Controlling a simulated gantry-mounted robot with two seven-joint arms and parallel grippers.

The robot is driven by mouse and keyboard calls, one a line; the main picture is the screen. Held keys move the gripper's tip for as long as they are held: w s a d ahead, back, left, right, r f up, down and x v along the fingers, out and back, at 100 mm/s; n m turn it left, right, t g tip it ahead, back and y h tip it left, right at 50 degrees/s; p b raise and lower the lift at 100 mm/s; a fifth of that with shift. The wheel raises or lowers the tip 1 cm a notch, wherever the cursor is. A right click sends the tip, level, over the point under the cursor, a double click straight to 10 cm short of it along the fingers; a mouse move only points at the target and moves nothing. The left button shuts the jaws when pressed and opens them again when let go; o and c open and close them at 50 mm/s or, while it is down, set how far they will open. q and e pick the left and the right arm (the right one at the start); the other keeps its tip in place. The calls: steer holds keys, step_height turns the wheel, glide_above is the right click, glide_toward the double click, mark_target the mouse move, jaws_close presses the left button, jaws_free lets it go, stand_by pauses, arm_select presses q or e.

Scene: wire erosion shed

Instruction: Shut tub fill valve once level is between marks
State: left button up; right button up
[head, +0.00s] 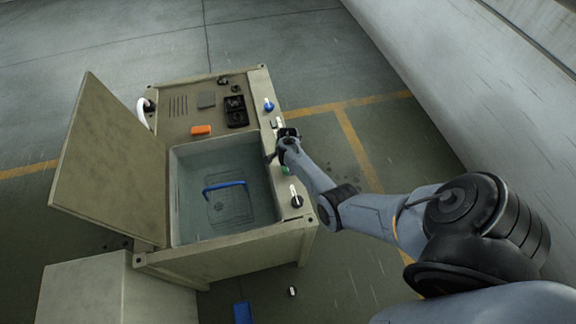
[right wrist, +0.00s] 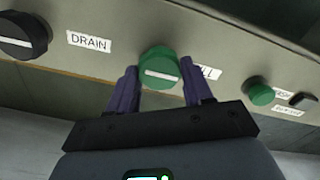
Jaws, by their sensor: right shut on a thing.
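In the right wrist view my right gripper (right wrist: 161,92) is shut on the round green fill knob (right wrist: 159,68), one finger on each side. The knob's white line lies near level. Its label is partly hidden by a finger and ends in "LL". In the head view my right arm reaches the control strip on the tub's right side, and a green knob (head: 285,170) shows beside it. The open tub (head: 183,211) holds greyish liquid (head: 239,216) with a blue bar (head: 224,186) and a grid in it. I cannot make out level marks. My left gripper is out of view.
A black DRAIN knob (right wrist: 24,36) is left of the fill knob; another green control (right wrist: 260,94) is right. A blue knob (head: 269,104) tops the strip. The raised lid (head: 112,160) stands left. An orange block (head: 201,130) sits behind the tub. Floor to the right is clear.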

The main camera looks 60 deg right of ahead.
stand_by(0.3)
steer(key=o, duration=1)
steer(key=shift+o, duration=0.2)
steer(key=shift+r, duration=0.1)
step_height(320, 180, up, 11)
steer(key=p, duration=0.1)
steer(key=shift+f, duration=0.2)
